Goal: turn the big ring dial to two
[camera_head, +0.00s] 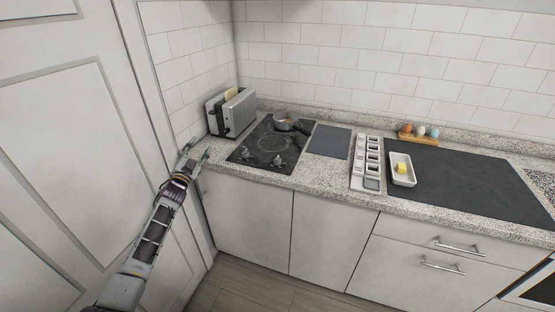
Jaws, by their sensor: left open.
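A black cooktop (258,135) is set in the speckled counter. Two small knobs stand near its front edge, a left knob (246,153) and a right knob (277,162). They are too small for me to read any numbers or tell which one is the big ring dial. A large ring marking (273,143) lies behind them on the glass. My left gripper (199,149) is open and empty at the counter's front left corner, left of the cooktop and apart from both knobs. My right gripper is not in view.
A toaster (238,113) with bread stands behind my left gripper. A pot (286,121) sits at the back of the cooktop. A dark board (329,142), a white compartment tray (359,180), a butter dish (402,176) and an egg holder (418,138) lie to the right. A tall door (70,120) is at left.

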